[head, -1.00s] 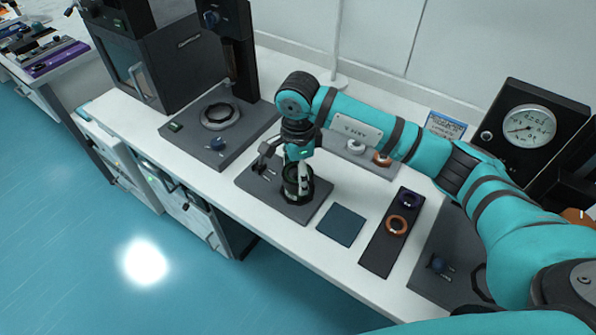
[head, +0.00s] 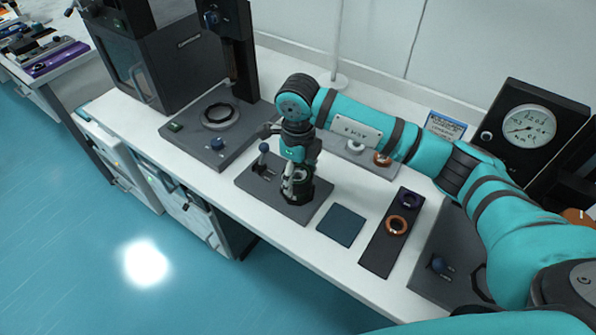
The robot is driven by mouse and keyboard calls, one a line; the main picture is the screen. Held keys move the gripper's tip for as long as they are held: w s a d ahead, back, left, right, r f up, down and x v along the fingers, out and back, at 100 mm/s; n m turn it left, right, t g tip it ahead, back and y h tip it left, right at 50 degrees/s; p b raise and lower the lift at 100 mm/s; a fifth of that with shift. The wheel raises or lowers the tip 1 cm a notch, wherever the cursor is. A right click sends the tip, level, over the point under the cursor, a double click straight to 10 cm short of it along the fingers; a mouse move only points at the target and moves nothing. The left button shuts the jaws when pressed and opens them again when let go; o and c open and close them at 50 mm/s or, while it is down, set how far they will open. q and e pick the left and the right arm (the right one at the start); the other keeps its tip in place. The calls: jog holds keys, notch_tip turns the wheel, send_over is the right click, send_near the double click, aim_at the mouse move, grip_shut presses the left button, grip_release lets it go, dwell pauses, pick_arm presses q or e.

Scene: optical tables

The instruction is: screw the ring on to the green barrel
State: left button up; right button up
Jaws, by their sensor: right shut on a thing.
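My right gripper (head: 292,187) points down at the dark holder (head: 300,196) on the grey base plate (head: 318,203). It is shut on the ring, which is mostly hidden by the fingers. The green barrel stands in the holder under the gripper; only a small dark part of it shows, and its colour is hard to tell. I cannot tell how far the ring sits over the barrel. My left gripper is not in view.
A blue-knobbed lever (head: 264,148) stands left of the gripper. A blue-grey mat (head: 342,224) lies to the right, then a dark tray (head: 378,258) with purple (head: 411,192) and orange (head: 397,234) rings. A press-like stand (head: 190,148) is on the left.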

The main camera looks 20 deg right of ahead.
jog(key=m, duration=0.5)
jog(key=shift+w+r+p, duration=0.1)
jog(key=shift+r+p, duration=0.05)
jog(key=shift+p, duration=0.25)
jog(key=m, duration=0.3)
jog(key=o, duration=1.1)
jog(key=shift+c, duration=0.6)
jog(key=shift+f, duration=0.2)
